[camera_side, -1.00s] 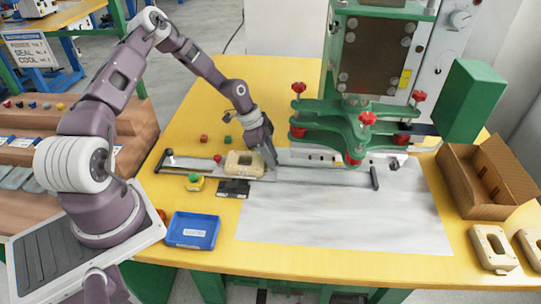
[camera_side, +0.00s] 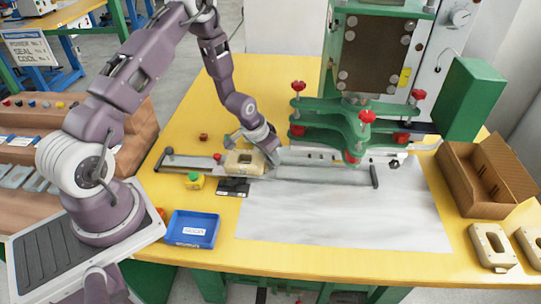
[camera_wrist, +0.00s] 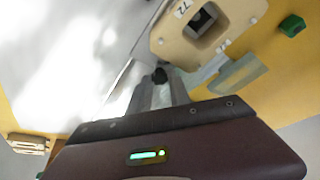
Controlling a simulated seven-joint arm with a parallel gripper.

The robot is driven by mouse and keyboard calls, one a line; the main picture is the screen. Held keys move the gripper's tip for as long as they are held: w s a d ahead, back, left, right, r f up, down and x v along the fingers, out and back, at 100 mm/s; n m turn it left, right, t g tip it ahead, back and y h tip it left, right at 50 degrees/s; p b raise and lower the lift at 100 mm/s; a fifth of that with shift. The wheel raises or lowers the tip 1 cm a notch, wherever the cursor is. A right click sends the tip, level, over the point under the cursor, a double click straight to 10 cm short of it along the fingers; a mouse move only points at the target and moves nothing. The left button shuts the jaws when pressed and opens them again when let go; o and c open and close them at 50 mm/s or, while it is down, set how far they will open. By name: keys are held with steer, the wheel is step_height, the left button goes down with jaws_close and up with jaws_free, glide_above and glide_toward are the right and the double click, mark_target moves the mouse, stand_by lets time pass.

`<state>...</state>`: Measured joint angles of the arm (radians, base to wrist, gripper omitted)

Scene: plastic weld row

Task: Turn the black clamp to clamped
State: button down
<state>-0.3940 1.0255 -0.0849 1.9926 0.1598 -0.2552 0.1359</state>
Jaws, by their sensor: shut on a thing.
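The black clamp shows as a small dark knob (camera_wrist: 160,75) at the fingertips in the wrist view. My gripper (camera_wrist: 158,88) is shut on it. In the side view my gripper (camera_side: 274,160) is low at the rail, just right of the cream housing, and its fingers hide the clamp. The cream housing (camera_side: 237,165) sits on the rail fixture and also shows in the wrist view (camera_wrist: 165,42), with a dark opening in it. I cannot tell the clamp's exact angle.
The green press fixture (camera_side: 330,113) with red knobs stands close to the right of my gripper. A blue tray (camera_side: 192,240), a green-topped yellow button (camera_side: 194,181) and a black box (camera_side: 233,187) lie in front. The grey mat (camera_side: 340,220) is clear. A cardboard box (camera_side: 470,195) stands right.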

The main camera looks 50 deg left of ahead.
steer(key=shift+w+d+n+y, duration=0.15)
steer(key=shift+n+y, duration=0.35)
steer(key=shift+n, duration=1.1)
steer(key=c, duration=1.2)
jaws_free()
